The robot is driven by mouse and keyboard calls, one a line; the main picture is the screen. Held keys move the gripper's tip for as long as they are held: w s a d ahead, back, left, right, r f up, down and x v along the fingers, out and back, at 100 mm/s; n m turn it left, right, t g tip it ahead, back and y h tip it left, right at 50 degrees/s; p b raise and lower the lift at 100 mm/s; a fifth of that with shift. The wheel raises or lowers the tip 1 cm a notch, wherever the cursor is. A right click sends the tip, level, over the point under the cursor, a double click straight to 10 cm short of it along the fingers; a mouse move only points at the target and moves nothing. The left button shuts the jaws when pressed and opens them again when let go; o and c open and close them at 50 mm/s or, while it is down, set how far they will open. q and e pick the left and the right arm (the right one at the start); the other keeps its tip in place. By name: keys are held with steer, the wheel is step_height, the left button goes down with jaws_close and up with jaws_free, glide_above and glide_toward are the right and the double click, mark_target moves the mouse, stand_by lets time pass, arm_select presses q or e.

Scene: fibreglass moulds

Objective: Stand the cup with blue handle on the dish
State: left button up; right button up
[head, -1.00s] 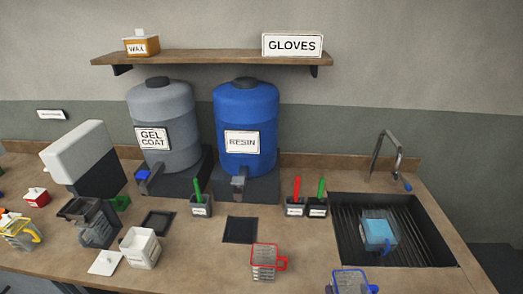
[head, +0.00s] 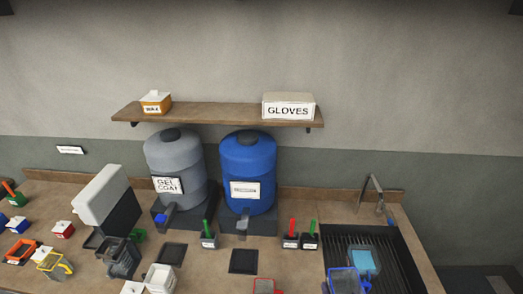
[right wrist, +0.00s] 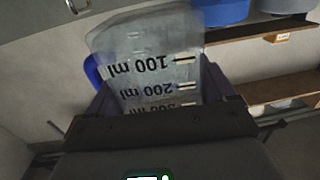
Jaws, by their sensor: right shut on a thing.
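The cup with blue handle (head: 345,281) is clear with a blue rim. It shows at the bottom edge of the head view, in front of the sink's near left corner. In the right wrist view the clear cup (right wrist: 150,45) fills the upper middle, its ml marks upside down and its blue handle at the left. My right gripper (right wrist: 160,92) is shut on it. Two flat dark square pieces lie on the counter, one in front of the blue barrel (head: 243,261) and one further left (head: 171,254); I cannot tell which is the dish. My left gripper is not in view.
A red-rimmed cup (head: 264,287) stands at the front. Small pots with red and green handles (head: 300,242) stand near the barrels. A yellow-handled cup (head: 52,264) is at left.

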step_height(320, 180, up, 3)
steer(key=shift+w+r+p, duration=0.1)
steer(key=shift+p, duration=1.05)
steer(key=shift+s+f, duration=0.25)
steer(key=shift+f, duration=0.05)
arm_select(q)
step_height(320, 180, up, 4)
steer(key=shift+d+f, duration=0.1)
arm_select(e)
steer(key=s+f, duration=0.3)
steer(key=f, duration=0.1)
steer(key=shift+s+d+f, duration=0.1)
steer(key=shift+s+f, duration=0.2)
steer(key=shift+s, duration=0.1)
